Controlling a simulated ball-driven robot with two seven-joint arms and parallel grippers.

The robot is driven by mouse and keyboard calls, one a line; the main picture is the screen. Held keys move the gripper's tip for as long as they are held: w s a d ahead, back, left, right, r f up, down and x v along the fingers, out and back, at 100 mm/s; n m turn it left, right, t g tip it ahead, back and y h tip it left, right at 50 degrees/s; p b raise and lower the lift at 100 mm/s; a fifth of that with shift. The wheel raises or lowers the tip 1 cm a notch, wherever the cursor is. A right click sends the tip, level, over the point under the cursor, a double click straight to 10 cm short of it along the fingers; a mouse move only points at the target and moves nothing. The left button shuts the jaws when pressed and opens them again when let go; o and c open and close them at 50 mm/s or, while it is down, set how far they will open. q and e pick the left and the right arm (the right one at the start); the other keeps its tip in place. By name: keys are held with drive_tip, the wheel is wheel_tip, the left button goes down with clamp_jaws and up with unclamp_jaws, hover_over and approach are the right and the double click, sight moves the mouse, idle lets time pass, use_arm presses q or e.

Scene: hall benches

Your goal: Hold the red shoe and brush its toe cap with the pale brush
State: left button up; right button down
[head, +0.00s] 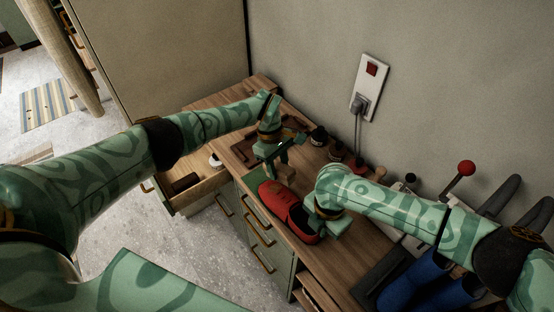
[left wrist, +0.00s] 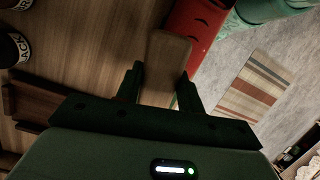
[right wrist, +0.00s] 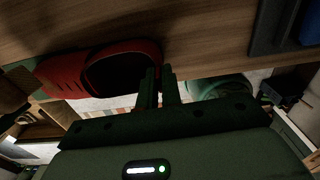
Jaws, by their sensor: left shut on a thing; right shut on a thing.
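The red shoe (head: 273,194) lies on the wooden bench top, its toe toward the left gripper; it also shows in the right wrist view (right wrist: 62,74), with its dark opening facing up. My right gripper (right wrist: 158,78) is shut on the rim at the heel end of the shoe. My left gripper (head: 272,160) is shut on the pale brush (left wrist: 168,58), a plain wooden block between its fingers in the left wrist view. In that view the brush's far end is close beside the red shoe (left wrist: 197,22); whether they touch I cannot tell. The bristles are hidden.
Dark jars (head: 318,136) stand along the wall behind the shoe. An open drawer (head: 205,190) at the left holds a dark brown block (head: 184,183) and a small white jar (head: 215,161). Blue boots (head: 405,287) and a red-knobbed lever (head: 466,168) are at the right.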

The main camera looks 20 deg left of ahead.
use_arm(q)
drive_tip(key=shift+x, duration=1.15)
idle(0.5)
drive_tip(key=shift+s+a+r, duration=0.1)
drive_tip(key=shift+s+a, duration=0.3)
drive_tip(key=shift+s, duration=0.3)
drive_tip(key=shift+s+a, duration=0.4)
drive_tip(key=shift+s, duration=0.25)
drive_tip(key=shift+s+a, duration=0.35)
drive_tip(key=shift+s, duration=0.4)
drive_tip(key=shift+s+a, duration=0.35)
drive_tip(key=shift+s, duration=0.35)
drive_tip(key=shift+w+d, duration=0.5)
drive_tip(key=shift+w, duration=0.45)
drive_tip(key=shift+w+d, duration=0.55)
drive_tip(key=shift+w, duration=0.35)
drive_tip(key=shift+w+d, duration=0.5)
drive_tip(key=shift+w, duration=0.45)
